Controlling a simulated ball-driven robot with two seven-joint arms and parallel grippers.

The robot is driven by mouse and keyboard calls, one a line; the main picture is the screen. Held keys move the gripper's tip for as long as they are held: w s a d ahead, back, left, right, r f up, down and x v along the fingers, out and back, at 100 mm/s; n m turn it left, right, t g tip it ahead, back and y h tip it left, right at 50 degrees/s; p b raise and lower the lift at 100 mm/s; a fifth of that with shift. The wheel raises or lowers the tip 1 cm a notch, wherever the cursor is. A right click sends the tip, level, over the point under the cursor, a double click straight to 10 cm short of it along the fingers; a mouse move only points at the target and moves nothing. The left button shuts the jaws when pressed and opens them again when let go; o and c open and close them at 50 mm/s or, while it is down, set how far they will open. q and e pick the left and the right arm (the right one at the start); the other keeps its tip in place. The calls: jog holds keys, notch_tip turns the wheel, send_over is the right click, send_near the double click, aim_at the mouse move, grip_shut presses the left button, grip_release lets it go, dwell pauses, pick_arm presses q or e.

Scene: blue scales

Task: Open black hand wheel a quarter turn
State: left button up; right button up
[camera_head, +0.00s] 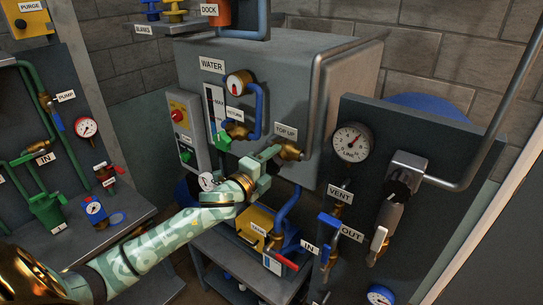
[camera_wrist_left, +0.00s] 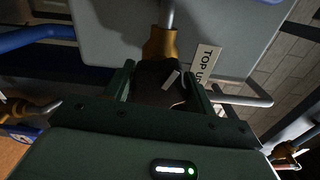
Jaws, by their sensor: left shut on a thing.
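The black hand wheel (camera_wrist_left: 160,80) shows in the left wrist view on the end of a brass valve body (camera_wrist_left: 160,42), beside the TOP UP label (camera_wrist_left: 206,66). A small pale mark shows on the wheel. My left gripper (camera_head: 268,156) reaches the brass TOP UP valve (camera_head: 290,150) on the front of the grey tank. Its two green fingers stand on either side of the wheel and are shut on it. My right gripper is not in view.
The water gauge (camera_head: 239,84) and blue pipe (camera_head: 257,110) are up and left of the valve. A yellow box (camera_head: 254,224) and blue pipe (camera_head: 286,205) sit below. A panel with a pressure dial (camera_head: 351,143) and grey pipe (camera_head: 459,184) stands to the right.

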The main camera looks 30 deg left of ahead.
pick_arm(q)
jog(key=shift+n+p, duration=1.25)
jog(key=shift+n, duration=0.65)
jog(key=shift+f, duration=0.1)
jog(key=o, duration=1)
jog(key=shift+a, duration=0.1)
jog(key=shift+s+a+b, duration=0.2)
jog(key=shift+s+b, duration=0.1)
jog(key=shift+s, duration=2.45)
jog(key=shift+s+a+b, duration=0.2)
jog(key=shift+s+b, duration=0.15)
jog(key=shift+s, duration=2.35)
jog(key=shift+s+a+b, duration=0.2)
jog(key=shift+s+b, duration=0.1)
jog(key=shift+s, duration=2.45)
